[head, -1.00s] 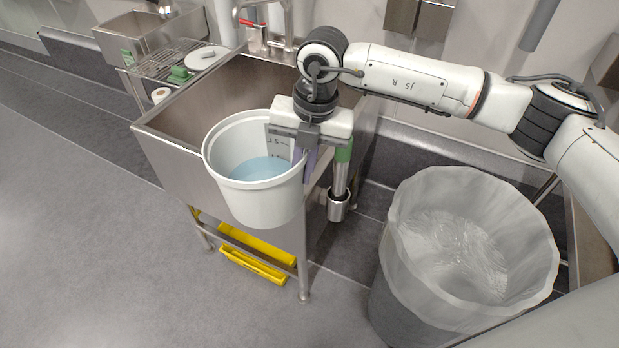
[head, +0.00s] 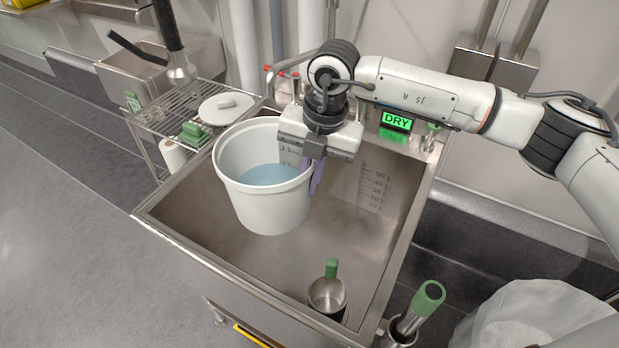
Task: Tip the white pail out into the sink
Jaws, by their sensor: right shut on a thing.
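The white pail (head: 262,207) hangs upright above the steel sink (head: 190,238), with pale blue liquid (head: 268,176) inside. My right gripper (head: 312,172) is shut on the pail's right-hand rim. Volume marks show on the sink's back wall, and a green sign (head: 397,122) behind it reads DRY. A steel cup with a green handle (head: 328,294) is in the sink's front right corner. The sink floor under the pail is partly hidden. My left gripper is not in view.
A wire rack (head: 172,112) with a white lid (head: 226,108) and green brushes (head: 194,133) stands left of the sink. A green-handled tool (head: 426,300) stands in a holder at its right. A lined bin (head: 540,318) is at lower right.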

